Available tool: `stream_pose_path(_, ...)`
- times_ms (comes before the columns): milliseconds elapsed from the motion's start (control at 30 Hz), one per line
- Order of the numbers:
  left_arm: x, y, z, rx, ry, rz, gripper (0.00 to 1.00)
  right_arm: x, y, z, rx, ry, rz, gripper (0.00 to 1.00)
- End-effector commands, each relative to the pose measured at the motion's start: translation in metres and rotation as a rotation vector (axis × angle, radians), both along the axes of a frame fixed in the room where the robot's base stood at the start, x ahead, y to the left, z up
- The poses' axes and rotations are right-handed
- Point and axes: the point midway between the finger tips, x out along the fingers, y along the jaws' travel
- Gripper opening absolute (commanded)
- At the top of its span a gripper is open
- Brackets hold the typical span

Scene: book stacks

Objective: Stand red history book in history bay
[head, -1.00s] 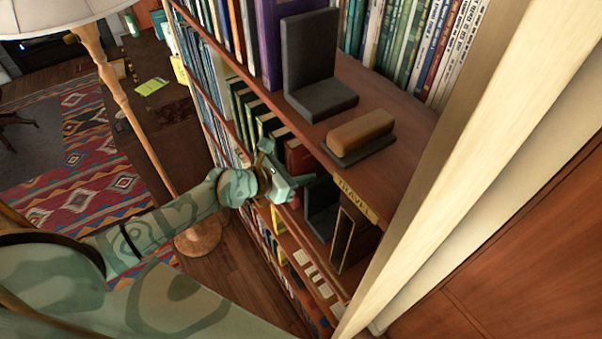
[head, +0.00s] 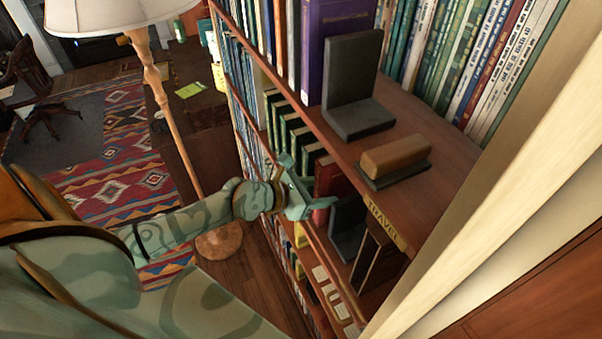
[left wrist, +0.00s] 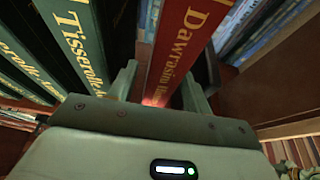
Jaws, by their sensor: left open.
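The red book (head: 327,182) stands upright on the lower shelf, at the near end of a row of dark green books (head: 291,127). In the left wrist view the red book (left wrist: 183,50) shows gold lettering on its spine, beside the green books (left wrist: 72,40). My left gripper (head: 303,200) is at the front of this shelf, at the red book's spine. In the left wrist view its open fingers (left wrist: 158,88) lie on either side of the spine; I cannot tell whether they touch it. No history label is readable. My right gripper is out of view.
A dark bookend (head: 346,228) stands on the lower shelf to the right of the red book. The shelf above, labelled TRAVEL (head: 386,222), holds another bookend (head: 352,90) and a brown block (head: 395,157). A floor lamp (head: 178,140) stands left of the bookcase.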

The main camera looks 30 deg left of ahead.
Motion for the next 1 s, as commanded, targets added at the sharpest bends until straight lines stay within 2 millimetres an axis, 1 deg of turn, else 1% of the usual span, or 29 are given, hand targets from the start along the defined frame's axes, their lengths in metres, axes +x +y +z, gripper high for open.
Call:
stream_pose_path(33, -0.011, 0.007, 0.003, 0.003, 0.003, 0.0, 0.49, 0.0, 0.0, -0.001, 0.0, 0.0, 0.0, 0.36)
stream_pose_path(100, -0.026, 0.014, 0.009, 0.004, 0.004, -0.002, 0.49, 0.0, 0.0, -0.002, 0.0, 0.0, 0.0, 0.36)
stream_pose_path(200, -0.044, 0.025, 0.018, 0.004, 0.004, -0.002, 0.49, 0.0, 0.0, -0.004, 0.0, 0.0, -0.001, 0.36)
stream_pose_path(300, -0.059, 0.034, 0.026, 0.003, 0.003, -0.003, 0.49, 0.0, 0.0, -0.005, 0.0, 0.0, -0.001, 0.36)
stream_pose_path(400, -0.068, 0.04, 0.03, 0.002, 0.003, 0.0, 0.49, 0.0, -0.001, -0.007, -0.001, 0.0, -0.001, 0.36)
stream_pose_path(500, -0.073, 0.042, 0.034, 0.001, 0.002, -0.001, 0.49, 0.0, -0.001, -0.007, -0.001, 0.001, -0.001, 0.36)
stream_pose_path(767, -0.073, 0.044, 0.034, -0.005, 0.003, 0.004, 0.49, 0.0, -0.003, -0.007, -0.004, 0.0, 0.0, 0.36)
stream_pose_path(833, -0.072, 0.049, 0.025, -0.053, 0.034, 0.038, 0.49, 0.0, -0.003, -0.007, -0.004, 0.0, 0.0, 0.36)
stream_pose_path(867, -0.072, 0.052, 0.017, -0.095, 0.059, 0.068, 0.49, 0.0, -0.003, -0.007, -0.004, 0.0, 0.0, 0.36)
stream_pose_path(967, -0.071, 0.074, -0.03, -0.348, 0.201, 0.258, 0.49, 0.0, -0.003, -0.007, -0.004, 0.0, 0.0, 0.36)
stream_pose_path(1000, -0.073, 0.086, -0.058, -0.493, 0.276, 0.377, 0.49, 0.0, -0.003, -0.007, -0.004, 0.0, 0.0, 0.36)
